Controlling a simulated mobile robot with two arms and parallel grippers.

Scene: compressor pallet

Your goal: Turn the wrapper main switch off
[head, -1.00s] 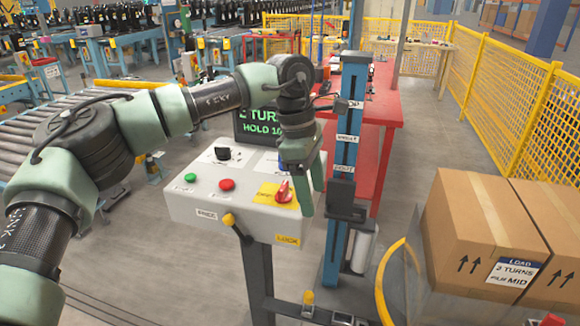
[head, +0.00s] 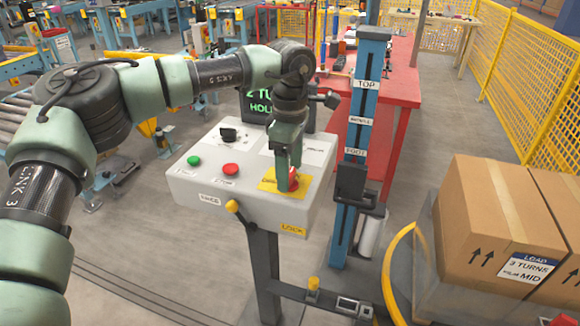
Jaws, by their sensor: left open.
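The wrapper control box (head: 215,190) stands on a post in the middle of the head view. Its red main switch (head: 294,183) sits on a yellow plate (head: 268,181) at the box's right side, above a LOCK label. My left gripper (head: 288,180) points down over the switch, its fingers open at the knob. The fingers hide much of the knob, so its handle angle and any contact are unclear. My right gripper is not in view.
The panel also has a green button (head: 194,160), a red button (head: 231,169) and a black knob (head: 228,135). A yellow-tipped lever (head: 232,206) is at the front.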

